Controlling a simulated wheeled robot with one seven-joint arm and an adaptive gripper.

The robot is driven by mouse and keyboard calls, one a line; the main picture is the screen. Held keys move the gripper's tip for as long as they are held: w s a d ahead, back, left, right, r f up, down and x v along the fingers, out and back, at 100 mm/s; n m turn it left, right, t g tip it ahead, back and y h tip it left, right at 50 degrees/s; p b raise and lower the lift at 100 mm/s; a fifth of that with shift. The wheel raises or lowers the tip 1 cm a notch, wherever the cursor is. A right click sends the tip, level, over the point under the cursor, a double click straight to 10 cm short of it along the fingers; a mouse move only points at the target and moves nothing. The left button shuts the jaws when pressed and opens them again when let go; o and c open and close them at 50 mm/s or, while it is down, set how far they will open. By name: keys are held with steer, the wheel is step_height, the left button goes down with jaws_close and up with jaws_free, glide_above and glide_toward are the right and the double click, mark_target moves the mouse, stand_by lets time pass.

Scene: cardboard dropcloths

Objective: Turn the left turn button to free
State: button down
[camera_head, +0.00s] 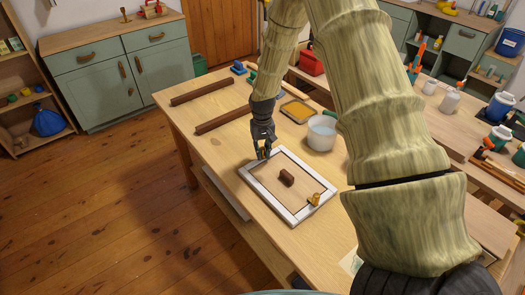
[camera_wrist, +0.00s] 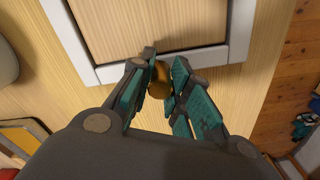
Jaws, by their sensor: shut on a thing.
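A white frame (camera_head: 250,181) with a wooden panel (camera_head: 272,174) inside lies on the workbench. A dark brown handle (camera_head: 286,178) stands on the panel. The right turn button (camera_head: 315,199), brass coloured, sits on the frame's right side. My gripper (camera_head: 263,153) reaches down at the frame's far left side. In the wrist view, my gripper (camera_wrist: 164,88) is shut on the brass left turn button (camera_wrist: 160,82), with a teal-padded finger on either side. The fingers hide part of this button, and I cannot tell its exact angle.
A white tub (camera_head: 321,134) stands just beyond the frame, with a yellow-lined tray (camera_head: 297,111) behind it. Two dark brown bars (camera_head: 203,91) lie at the bench's far left. The bench top left of the frame is clear. My arm covers part of the right side.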

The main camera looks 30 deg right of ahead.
mark_target(262, 148)
steer(key=n, duration=0.3)
steer(key=shift+n, duration=2.1)
steer(key=c, duration=1.3)
jaws_free()
step_height(262, 148, up, 12)
